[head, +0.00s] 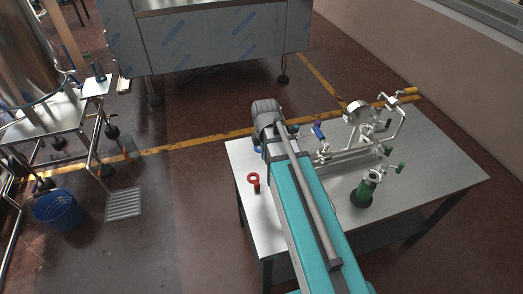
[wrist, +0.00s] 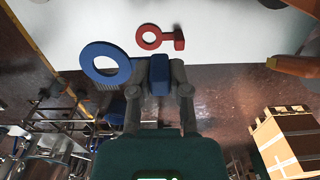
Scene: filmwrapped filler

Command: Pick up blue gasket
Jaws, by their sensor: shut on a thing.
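The blue gasket shows in the wrist view as a flat ring (wrist: 86,63) with a block-like tab to its right. My gripper (wrist: 160,72) is shut on that tab, with one finger on each side, and the ring sticks out to the left. In the head view only a small bit of blue (head: 257,150) shows beside my arm at the left part of the table. My arm hides the gripper there. I cannot tell whether the gasket touches the table.
A red gasket (head: 254,178) stands on the metal table (head: 440,180), close to the blue one. A blue bucket (head: 57,210) is on the floor at left.

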